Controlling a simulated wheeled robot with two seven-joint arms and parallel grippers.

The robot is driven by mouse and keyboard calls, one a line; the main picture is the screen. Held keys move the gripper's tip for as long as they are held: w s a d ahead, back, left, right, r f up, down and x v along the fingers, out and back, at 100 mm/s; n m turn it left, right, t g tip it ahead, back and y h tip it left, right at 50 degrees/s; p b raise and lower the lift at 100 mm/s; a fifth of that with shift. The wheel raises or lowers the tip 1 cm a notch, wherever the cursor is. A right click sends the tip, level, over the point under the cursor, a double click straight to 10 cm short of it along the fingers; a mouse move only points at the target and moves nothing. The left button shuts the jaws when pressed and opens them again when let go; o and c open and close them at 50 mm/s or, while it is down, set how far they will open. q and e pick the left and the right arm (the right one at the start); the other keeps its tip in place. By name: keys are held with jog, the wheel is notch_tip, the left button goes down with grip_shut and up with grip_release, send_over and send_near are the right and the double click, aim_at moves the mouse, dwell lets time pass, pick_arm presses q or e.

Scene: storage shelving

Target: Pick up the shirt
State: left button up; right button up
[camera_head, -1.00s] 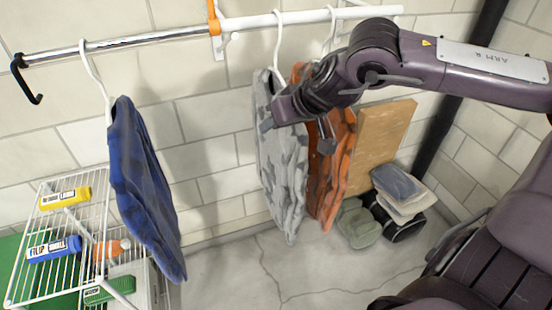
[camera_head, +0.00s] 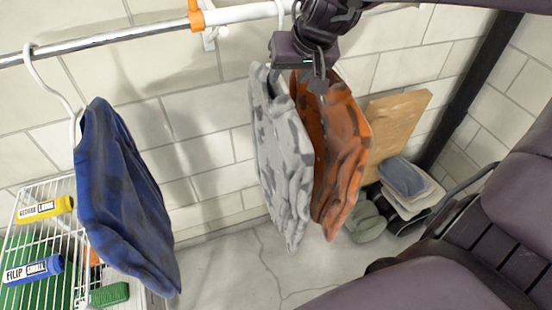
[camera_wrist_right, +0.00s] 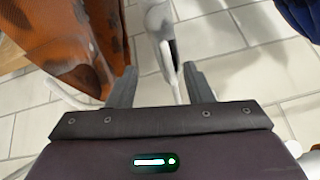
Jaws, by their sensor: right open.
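Three shirts hang on white hangers in the head view: a blue one (camera_head: 122,200) at the left, a grey patterned one (camera_head: 282,165) in the middle and an orange one (camera_head: 335,150) just right of it. My right gripper (camera_head: 298,80) is open at the tops of the grey and orange shirts, close under the rail. In the right wrist view its fingers (camera_wrist_right: 160,82) stand either side of the grey shirt's pale, edge-on top (camera_wrist_right: 160,22). The orange shirt (camera_wrist_right: 65,45) is left of them and the blue shirt (camera_wrist_right: 303,15) is at the top right. My left gripper is out of view.
The rail (camera_head: 110,38) runs along the tiled wall, with an orange clip (camera_head: 196,16). A wooden board (camera_head: 398,125) and folded cloths (camera_head: 408,182) are at the right. The wall between blue and grey shirts is clear.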

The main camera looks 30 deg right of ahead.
jog(key=shift+p+x, duration=0.75)
jog(key=shift+x, duration=0.2)
jog(key=x, duration=0.3)
jog(key=shift+w+f+p, duration=0.15)
jog(key=shift+w+p, duration=0.05)
jog(key=shift+p, duration=0.2)
jog(key=shift+a+f, duration=0.1)
jog(key=shift+f, duration=0.05)
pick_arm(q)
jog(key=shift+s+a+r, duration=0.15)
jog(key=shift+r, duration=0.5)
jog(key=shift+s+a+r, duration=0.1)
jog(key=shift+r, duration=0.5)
pick_arm(e)
jog(key=shift+c, duration=0.5)
